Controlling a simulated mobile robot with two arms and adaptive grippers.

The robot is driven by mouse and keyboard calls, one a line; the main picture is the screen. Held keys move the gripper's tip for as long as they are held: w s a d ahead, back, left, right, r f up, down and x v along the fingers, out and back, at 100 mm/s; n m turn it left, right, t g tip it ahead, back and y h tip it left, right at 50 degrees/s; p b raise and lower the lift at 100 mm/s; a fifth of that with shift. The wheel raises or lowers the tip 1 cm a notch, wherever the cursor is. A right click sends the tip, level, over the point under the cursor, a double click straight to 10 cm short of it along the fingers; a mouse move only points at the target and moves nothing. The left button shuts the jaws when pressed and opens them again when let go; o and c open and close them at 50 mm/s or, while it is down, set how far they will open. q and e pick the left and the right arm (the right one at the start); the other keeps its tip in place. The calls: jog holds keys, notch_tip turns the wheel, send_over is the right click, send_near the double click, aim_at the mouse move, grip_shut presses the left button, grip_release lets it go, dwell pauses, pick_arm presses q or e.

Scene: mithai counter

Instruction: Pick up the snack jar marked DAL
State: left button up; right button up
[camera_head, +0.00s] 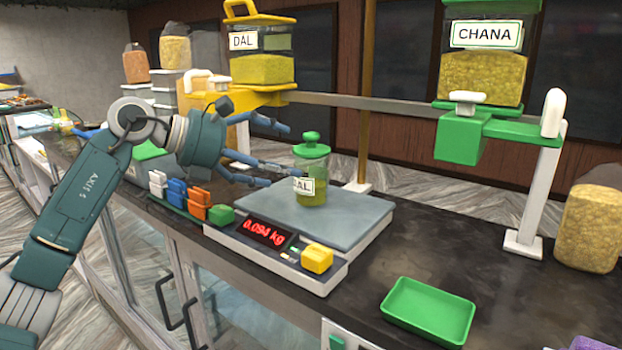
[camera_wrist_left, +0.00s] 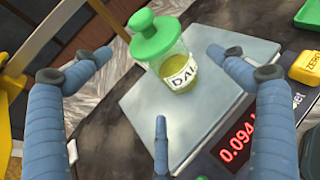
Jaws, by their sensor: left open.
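The snack jar marked DAL (camera_head: 311,172) is clear glass with a green knobbed lid and yellow-green contents. It stands upright on the grey plate of the scale (camera_head: 345,222), whose red display reads 0.094 kg. My left gripper (camera_head: 283,150) is open just left of the jar, its blue fingers pointing toward it. In the left wrist view the jar (camera_wrist_left: 168,55) shows beyond and between the spread fingers of the left gripper (camera_wrist_left: 160,110), with its label partly turned away. I see no finger clearly closed on it. My right gripper is not in view.
A yellow-lidded DAL dispenser (camera_head: 262,68) stands behind on a yellow stand. A CHANA dispenser (camera_head: 482,75) sits on a green and white stand at right. A green tray (camera_head: 428,311) lies at front right. Small coloured blocks (camera_head: 190,197) line the counter left of the scale.

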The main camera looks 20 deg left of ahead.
aim_at(301, 168)
pick_arm(q)
jog(key=p+x, duration=0.2)
jog(key=x, duration=0.3)
jog(key=shift+w+d+f+p, duration=0.1)
jog(key=shift+w+f+p, duration=0.1)
jog(key=shift+f+p, duration=0.15)
jog(key=shift+w+d+f, duration=0.15)
jog(key=shift+d, duration=0.05)
jog(key=c, duration=1.7)
